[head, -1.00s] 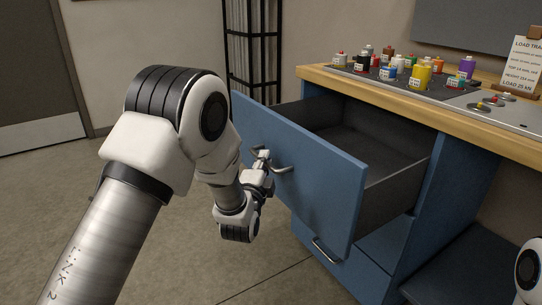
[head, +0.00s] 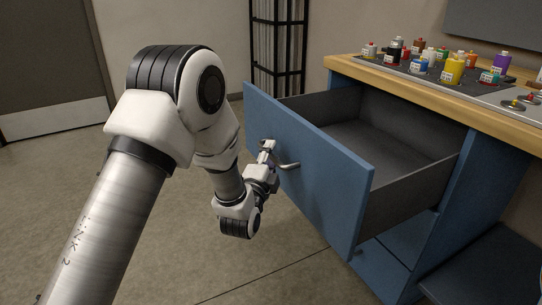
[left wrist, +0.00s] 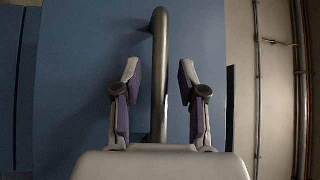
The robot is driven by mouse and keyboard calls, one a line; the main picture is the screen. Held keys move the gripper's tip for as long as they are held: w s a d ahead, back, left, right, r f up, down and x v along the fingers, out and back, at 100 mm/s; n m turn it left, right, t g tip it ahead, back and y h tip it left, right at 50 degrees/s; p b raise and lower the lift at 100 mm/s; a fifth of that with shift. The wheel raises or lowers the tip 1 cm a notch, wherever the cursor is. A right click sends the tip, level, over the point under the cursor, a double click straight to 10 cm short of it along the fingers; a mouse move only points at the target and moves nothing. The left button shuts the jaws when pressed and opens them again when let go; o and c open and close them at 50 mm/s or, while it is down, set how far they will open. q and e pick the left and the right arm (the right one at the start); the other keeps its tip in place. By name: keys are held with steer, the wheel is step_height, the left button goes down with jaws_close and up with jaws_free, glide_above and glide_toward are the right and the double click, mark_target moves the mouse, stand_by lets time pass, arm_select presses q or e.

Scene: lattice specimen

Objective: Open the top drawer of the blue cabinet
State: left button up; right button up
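The top drawer (head: 312,172) of the blue cabinet (head: 447,215) is pulled far out, and its grey inside (head: 375,145) looks empty. Its curved metal handle (head: 288,166) is on the blue front. My left gripper (head: 268,150) is at this handle. In the left wrist view the handle bar (left wrist: 160,75) runs between the two fingers of my left gripper (left wrist: 160,85), with a visible gap on each side. The fingers are open around the bar and not closed on it. My right gripper is not in view.
The wooden worktop (head: 430,93) above the drawer carries several small coloured bottles, such as a yellow one (head: 453,70). A black rack (head: 278,50) stands behind the drawer. The floor (head: 190,170) left of the drawer is clear.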

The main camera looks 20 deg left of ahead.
arm_select(q)
steer(key=shift+s+d, duration=0.1)
steer(key=s+d+f, duration=0.1)
steer(key=s, duration=1)
steer(key=shift+s+d+f, duration=0.25)
steer(key=shift+s+f, duration=0.05)
steer(key=shift+f, duration=0.05)
